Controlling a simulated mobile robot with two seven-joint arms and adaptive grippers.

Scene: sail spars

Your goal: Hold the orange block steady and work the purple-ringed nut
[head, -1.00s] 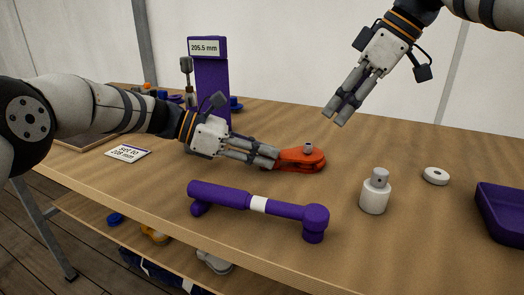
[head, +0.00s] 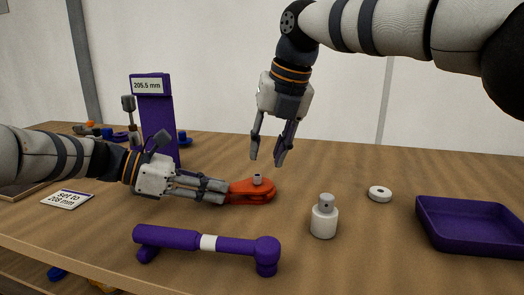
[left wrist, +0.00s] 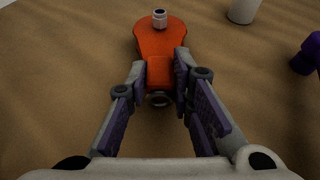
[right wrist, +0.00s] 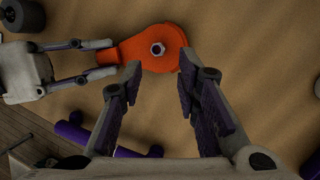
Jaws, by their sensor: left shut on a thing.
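The orange block (head: 252,191) lies flat on the table, its rounded end toward the right. A small pale metal hex nut (head: 257,180) stands up from its top and also shows in the right wrist view (right wrist: 158,49). I cannot make out a purple ring on it. My left gripper (head: 228,190) is shut on the block's narrow end, one finger on each side, as the left wrist view (left wrist: 161,72) shows. My right gripper (head: 267,161) points down above the block, fingers apart and empty, not touching the nut.
A purple bar tool (head: 178,237) lies in front of the block. A white cylinder (head: 323,221), a white ring (head: 380,194) and a purple tray (head: 470,249) are to the right. A purple stand reading 205.5 mm (head: 157,120) and a "set to 208 mm" card (head: 68,199) are at left.

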